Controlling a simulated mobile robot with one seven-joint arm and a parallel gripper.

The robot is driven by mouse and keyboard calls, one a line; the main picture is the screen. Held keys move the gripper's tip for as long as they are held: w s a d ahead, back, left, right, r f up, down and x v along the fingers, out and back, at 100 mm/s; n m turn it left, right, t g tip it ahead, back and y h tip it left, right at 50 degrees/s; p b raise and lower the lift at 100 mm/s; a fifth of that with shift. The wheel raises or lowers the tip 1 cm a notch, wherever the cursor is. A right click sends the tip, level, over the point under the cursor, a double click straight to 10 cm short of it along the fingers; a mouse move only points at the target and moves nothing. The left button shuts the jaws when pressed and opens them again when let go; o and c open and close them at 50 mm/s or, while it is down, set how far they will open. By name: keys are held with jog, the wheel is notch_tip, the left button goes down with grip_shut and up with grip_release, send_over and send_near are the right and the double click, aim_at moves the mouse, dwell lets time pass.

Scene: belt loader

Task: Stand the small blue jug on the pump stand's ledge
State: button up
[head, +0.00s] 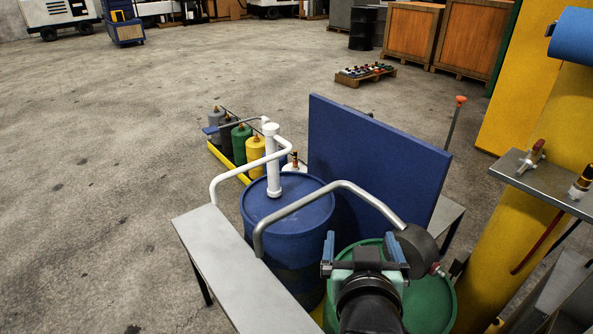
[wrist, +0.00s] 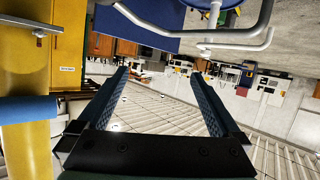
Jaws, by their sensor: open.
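My gripper (head: 362,248) is open and empty, above the green drum at the lower middle of the head view. Its two fingers stand wide apart in the wrist view (wrist: 163,78), with nothing between them. The pump stand has a blue panel (head: 372,150), curved pale rails and a flat grey ledge (head: 232,262) along its left side. The visible part of the ledge is bare. I cannot make out a small blue jug for certain in either view. My gripper is to the right of the ledge.
A blue drum (head: 290,222) with a white pump (head: 272,170) and a green drum (head: 428,303) stand inside the rails. Several bottles stand in a yellow tray (head: 218,157) behind. A grey shelf (head: 540,184) on a yellow post is at right. Floor at left is clear.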

jog(key=a+r+t, duration=0.2)
jog(key=r+t, duration=0.1)
jog(key=r, duration=0.6)
jog(key=a+r+t, duration=0.2)
jog(key=r+t, duration=0.1)
jog(key=r, duration=0.7)
jog(key=s+a+r+t, duration=0.2)
jog(key=s+r, duration=0.2)
jog(key=r, duration=0.2)
jog(key=s+a+r+t+y, duration=0.1)
jog(key=s+a+r+t, duration=0.1)
jog(key=r, duration=0.5)
jog(key=s+a+r+t+y, duration=0.1)
jog(key=s+a+r+t, duration=0.1)
jog(key=s+r, duration=0.3)
notch_tip(320, 180, up, 2)
jog(key=shift+s+r+n+t, duration=0.3)
jog(key=shift+n+t, duration=0.1)
jog(key=shift+t, duration=0.5)
